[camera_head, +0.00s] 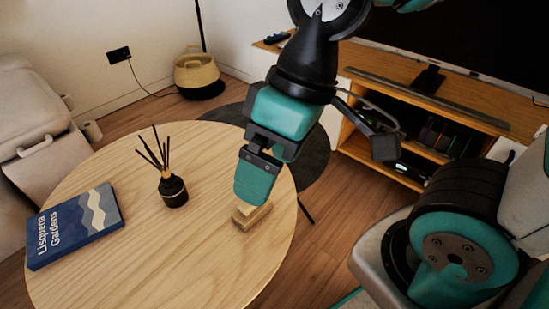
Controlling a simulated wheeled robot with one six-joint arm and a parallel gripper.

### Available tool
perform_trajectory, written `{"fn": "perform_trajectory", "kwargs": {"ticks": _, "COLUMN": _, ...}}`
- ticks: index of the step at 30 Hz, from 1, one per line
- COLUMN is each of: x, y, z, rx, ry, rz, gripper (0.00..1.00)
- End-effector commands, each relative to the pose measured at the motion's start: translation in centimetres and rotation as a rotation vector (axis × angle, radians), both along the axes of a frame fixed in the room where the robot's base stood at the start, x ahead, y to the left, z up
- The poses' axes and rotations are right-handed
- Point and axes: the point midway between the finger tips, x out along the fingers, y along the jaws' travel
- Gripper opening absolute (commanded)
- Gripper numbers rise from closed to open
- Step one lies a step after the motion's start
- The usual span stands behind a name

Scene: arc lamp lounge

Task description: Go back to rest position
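My gripper (257,184) is above the right part of the round wooden table (190,255), pointing down. Its teal fingers overlap in this view, so the gap between them does not show. A small light wooden block-like object (250,217) is on the table right at the fingertips. Its upper part is hidden behind the fingers, and I cannot tell whether they touch it. My arm reaches in from the upper right.
A grey sofa (40,130) is at the far left. A wooden TV cabinet (465,105) is at the right, and a basket (197,72) is by the wall.

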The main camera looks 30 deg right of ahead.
Motion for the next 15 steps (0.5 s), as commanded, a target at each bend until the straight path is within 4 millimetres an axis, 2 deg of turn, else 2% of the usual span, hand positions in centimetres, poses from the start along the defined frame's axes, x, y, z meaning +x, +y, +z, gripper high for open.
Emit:
{"fn": "perform_trajectory", "kwargs": {"ticks": 3, "x": -0.6, "y": -0.1, "z": 0.2, "rx": 0.004, "ry": -0.003, "rz": 0.010, "gripper": 1.00}}
{"fn": "perform_trajectory", "kwargs": {"ticks": 11, "x": -0.5, "y": 0.0, "z": 0.4, "rx": 0.004, "ry": -0.003, "rz": 0.009, "gripper": 1.00}}
{"fn": "perform_trajectory", "kwargs": {"ticks": 15, "x": -0.5, "y": 0.0, "z": 2.0, "rx": 0.005, "ry": -0.003, "rz": 0.008, "gripper": 1.00}}
